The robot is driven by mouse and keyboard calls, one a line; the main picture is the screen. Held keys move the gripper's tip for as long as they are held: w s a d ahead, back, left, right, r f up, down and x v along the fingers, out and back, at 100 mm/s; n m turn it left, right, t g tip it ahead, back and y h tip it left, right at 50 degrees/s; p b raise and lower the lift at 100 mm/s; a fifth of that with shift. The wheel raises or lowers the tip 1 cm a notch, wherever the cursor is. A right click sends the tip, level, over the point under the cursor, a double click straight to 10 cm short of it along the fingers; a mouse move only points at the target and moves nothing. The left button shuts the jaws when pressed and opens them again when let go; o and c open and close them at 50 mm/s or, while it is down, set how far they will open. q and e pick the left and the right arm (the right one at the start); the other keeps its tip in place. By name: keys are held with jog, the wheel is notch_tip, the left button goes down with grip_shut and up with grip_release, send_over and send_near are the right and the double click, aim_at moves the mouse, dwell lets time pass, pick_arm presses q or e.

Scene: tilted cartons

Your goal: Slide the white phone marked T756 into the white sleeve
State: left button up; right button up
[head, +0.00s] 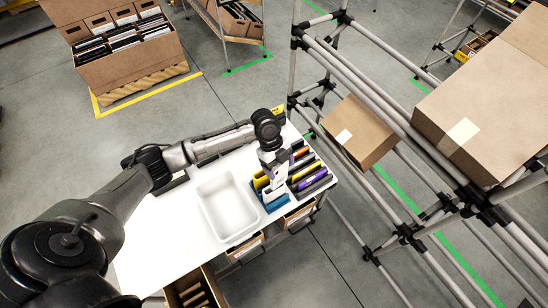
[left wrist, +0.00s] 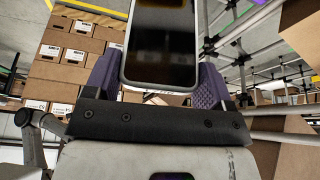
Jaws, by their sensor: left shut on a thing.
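My left gripper (head: 274,180) is over the right part of the white table, above a rack of coloured sleeves (head: 308,177). In the left wrist view its purple fingers are shut on the two sides of a phone (left wrist: 160,45) with a white rim and a dark, glossy face. The phone's top end is cut off by the frame, and no T756 mark can be read. A small white piece (head: 273,196) shows below the gripper in the head view; I cannot tell whether it is the phone or the white sleeve. My right gripper is not in view.
An empty white tray (head: 208,188) stands left of the rack on the white table (head: 150,240). Open cartons sit below the table's front edge. A pipe shelf with a small carton (head: 357,135) and a large carton (head: 485,105) stands to the right.

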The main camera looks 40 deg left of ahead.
pick_arm(q)
jog(key=f, duration=0.1)
jog(key=a+f+m, duration=0.1)
jog(key=s+f+b, duration=0.1)
jog(key=shift+a+m+g, duration=0.2)
jog(key=shift+m+g, duration=0.2)
jog(key=b, duration=0.6)
send_over(276, 191)
jog(key=a, duration=0.2)
jog(key=shift+f, duration=4.7)
jog(key=shift+w+d+f+b, duration=0.15)
jog(key=shift+f+b, duration=0.15)
jog(key=shift+f, duration=0.1)
jog(key=shift+w+d+f+b, duration=0.1)
jog(key=shift+f+b, duration=0.2)
jog(key=shift+f, duration=0.3)
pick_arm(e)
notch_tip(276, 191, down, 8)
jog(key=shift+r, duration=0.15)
pick_arm(q)
jog(key=shift+f, duration=0.1)
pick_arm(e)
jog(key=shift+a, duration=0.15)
